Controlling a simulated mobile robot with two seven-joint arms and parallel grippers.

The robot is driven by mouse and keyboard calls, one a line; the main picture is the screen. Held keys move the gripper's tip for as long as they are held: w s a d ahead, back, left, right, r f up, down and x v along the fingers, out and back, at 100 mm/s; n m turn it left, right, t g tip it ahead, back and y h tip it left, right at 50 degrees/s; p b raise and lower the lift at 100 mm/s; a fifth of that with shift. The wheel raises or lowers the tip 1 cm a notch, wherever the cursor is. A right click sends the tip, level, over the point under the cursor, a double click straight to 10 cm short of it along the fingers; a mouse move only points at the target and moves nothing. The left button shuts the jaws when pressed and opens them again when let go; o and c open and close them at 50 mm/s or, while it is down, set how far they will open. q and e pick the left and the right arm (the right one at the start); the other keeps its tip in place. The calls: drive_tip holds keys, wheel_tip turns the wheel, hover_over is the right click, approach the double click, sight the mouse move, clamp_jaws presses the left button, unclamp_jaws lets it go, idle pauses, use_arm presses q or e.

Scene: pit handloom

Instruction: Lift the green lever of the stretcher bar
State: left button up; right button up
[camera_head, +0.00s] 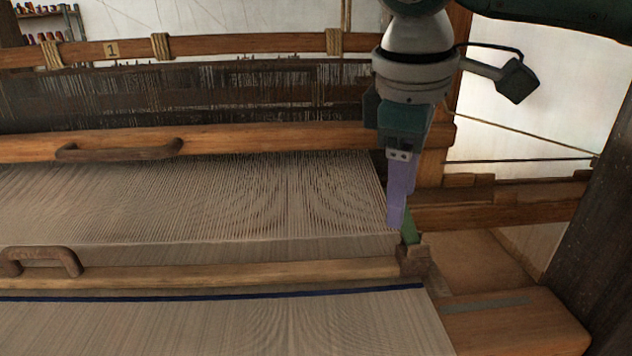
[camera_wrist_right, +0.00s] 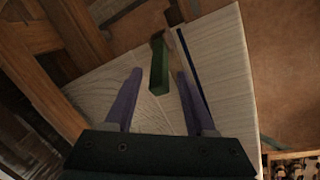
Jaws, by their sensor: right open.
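The green lever (camera_head: 409,228) stands up at the right end of the wooden stretcher bar (camera_head: 220,275), which lies across the cloth. In the right wrist view, the green lever (camera_wrist_right: 159,66) shows between the two spread fingers of my right gripper (camera_wrist_right: 158,78), with a gap on each side. The gripper is open and holds nothing. I cannot tell how far the fingertips reach down along the lever. My left gripper is not in view.
A brown handle (camera_head: 42,261) sits on the bar's left part. Behind it, a wooden beam (camera_head: 240,139) with another handle (camera_head: 118,149) crosses above the warp threads (camera_head: 200,195). A wooden block (camera_head: 515,325) and a dark post (camera_head: 600,210) stand at the right.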

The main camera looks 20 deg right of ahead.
sight(405, 221)
drive_tip(key=shift+x, duration=1.65)
drive_tip(key=shift+c, duration=0.3)
clamp_jaws()
